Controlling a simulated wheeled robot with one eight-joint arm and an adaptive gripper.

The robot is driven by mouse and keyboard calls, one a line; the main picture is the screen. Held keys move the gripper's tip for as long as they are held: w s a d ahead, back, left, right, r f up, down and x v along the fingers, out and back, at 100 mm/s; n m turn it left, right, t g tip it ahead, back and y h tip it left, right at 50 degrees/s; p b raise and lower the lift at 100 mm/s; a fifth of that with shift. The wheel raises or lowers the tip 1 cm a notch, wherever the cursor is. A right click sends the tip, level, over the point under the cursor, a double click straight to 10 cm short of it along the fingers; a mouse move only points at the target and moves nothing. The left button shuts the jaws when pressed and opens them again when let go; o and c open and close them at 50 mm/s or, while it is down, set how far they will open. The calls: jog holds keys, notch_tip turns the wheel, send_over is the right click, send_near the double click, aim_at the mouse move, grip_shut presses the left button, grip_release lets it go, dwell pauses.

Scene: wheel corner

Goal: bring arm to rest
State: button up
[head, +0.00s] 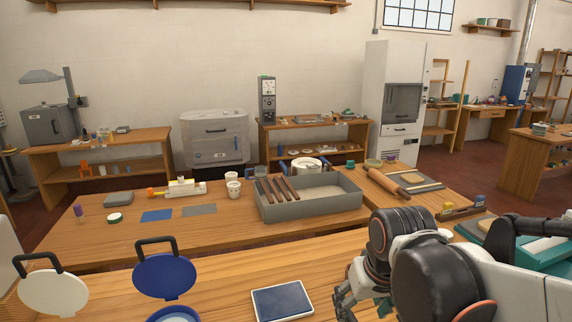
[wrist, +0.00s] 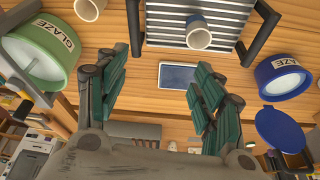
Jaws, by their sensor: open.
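My gripper (head: 348,300) is at the lower right of the head view, above the near wooden table and partly cut off by the frame edge. In the wrist view my gripper (wrist: 160,68) has its two green-padded fingers spread apart with nothing between them. A dark blue flat slab with a pale rim (wrist: 178,77) lies on the table beyond the fingers. The same slab (head: 282,301) shows to the left of my gripper in the head view. My arm reaches in from the right edge.
A green-rimmed glaze bucket (wrist: 62,30) and a blue glaze bucket (wrist: 264,72) flank the fingers. A slatted rack (wrist: 160,22) bears a cup (wrist: 199,38). A blue lid (head: 165,278) stands at left. Behind, a grey tray (head: 325,205) holds brown sticks.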

jog(key=s+d+r+m+t+b, duration=0.1)
jog(key=s+d+t, duration=0.2)
jog(key=s, duration=0.5)
jog(key=shift+d+r, duration=0.15)
jog(key=shift+d, duration=0.6)
jog(key=shift+s, duration=0.1)
